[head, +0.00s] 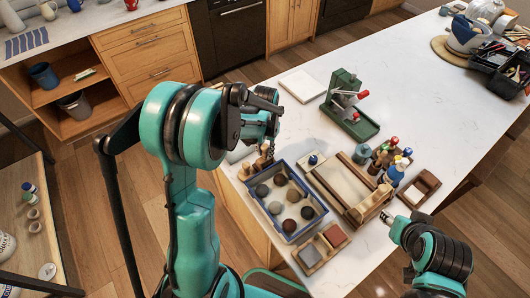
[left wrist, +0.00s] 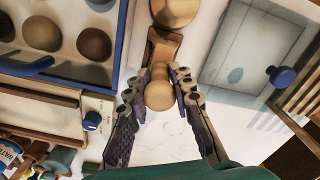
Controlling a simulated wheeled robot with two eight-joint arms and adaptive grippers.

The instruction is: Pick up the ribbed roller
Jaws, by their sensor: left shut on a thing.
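My left gripper (head: 268,138) is above the counter's near left edge, beyond the blue tray of balls. In the left wrist view its fingers (left wrist: 160,88) are closed on a tan wooden piece with a rounded end (left wrist: 159,97), which I take to be the ribbed roller. Its ribs cannot be made out. In the head view, tan wood (head: 263,160) shows just below the gripper, and my arm hides part of that area. My right gripper (head: 388,218) is at the lower right, by the counter's near edge; its finger opening cannot be made out.
The blue tray (head: 290,236) with several round balls is close to my left gripper. A wooden frame (head: 372,212), bottles (head: 393,178) and a green press (head: 352,122) stand to the right. A white board (head: 303,85) lies behind.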

